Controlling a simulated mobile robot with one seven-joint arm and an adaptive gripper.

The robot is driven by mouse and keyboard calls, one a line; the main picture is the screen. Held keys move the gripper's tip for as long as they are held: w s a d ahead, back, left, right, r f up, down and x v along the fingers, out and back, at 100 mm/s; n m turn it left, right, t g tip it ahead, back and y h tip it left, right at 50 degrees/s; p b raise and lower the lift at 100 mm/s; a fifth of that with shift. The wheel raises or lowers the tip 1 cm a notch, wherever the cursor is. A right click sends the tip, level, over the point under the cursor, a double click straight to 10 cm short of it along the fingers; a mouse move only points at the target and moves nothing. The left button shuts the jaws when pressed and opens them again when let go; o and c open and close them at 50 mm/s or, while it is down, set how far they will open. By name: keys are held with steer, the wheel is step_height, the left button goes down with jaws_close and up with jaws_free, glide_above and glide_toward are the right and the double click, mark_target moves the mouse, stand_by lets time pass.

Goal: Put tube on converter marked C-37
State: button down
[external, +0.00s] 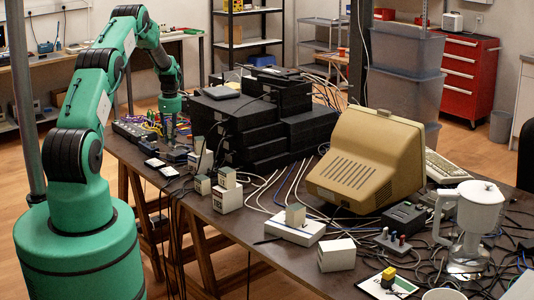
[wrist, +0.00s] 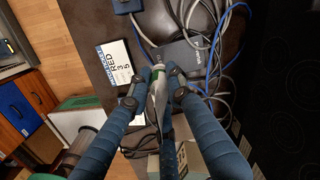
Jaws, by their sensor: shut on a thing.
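My gripper (external: 170,128) hangs at the left end of the table, above small devices. In the wrist view my gripper's blue fingers (wrist: 157,88) are closed around a slim whitish tube (wrist: 157,84) with a green band near its tip. Just beyond the tip is a dark grey box (wrist: 183,57) with small pale lettering that I cannot read. It may be a converter, but I cannot make out C-37 on any box. I cannot tell whether the tube touches the box.
A white card (wrist: 112,65) with large dark lettering lies left of the tube. Grey and blue cables run beside the dark box. Stacked black units (external: 262,115) stand right of my gripper. Small pale boxes (external: 227,195), a beige monitor (external: 365,160) and loose cables crowd the table.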

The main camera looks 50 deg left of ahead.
steer(key=shift+w, duration=0.1)
steer(key=shift+w+a+f, duration=0.1)
steer(key=shift+w+a, duration=0.05)
steer(key=shift+a, duration=0.05)
steer(key=shift+f+b, duration=0.35)
steer(key=shift+f, duration=1.35)
steer(key=shift+f, duration=0.1)
steer(key=c, duration=1.6)
jaws_free()
steer(key=r, duration=0.4)
steer(key=r+p, duration=0.1)
steer(key=r, duration=0.7)
steer(key=shift+d+r, duration=0.1)
steer(key=shift+d, duration=0.25)
